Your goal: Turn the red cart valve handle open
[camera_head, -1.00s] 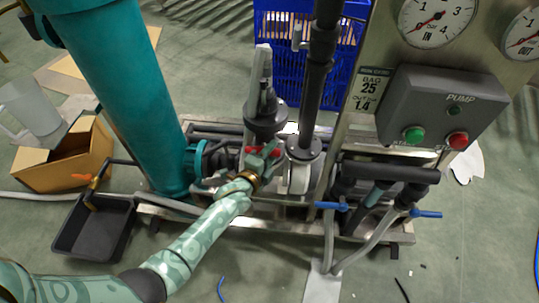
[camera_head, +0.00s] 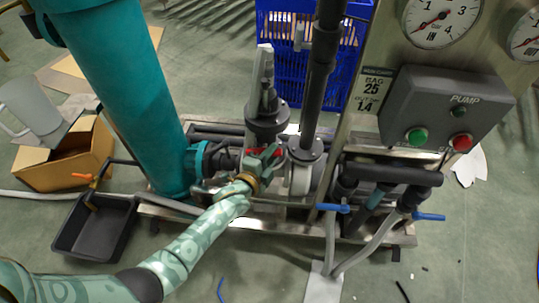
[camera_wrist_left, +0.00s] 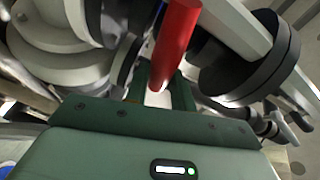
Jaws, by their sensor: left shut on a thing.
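The red valve handle (camera_head: 279,153) is on the cart's pipework, low in the middle of the head view. It shows as a red bar in the left wrist view (camera_wrist_left: 178,38), running up from between my fingers. My left gripper (camera_head: 264,157) reaches it from the lower left and is shut on it. In the left wrist view my green gripper (camera_wrist_left: 160,92) has its fingers around the lower end of the bar. The fingers hide part of the handle in the head view. My right gripper is not in view.
A thick teal cylinder (camera_head: 115,85) stands left of the valve. Dark vertical pipes (camera_head: 318,80) rise close behind it. The grey pump box (camera_head: 445,108) and blue-handled valves (camera_head: 428,216) are to the right. A black tray (camera_head: 97,228) and open carton (camera_head: 62,165) lie left.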

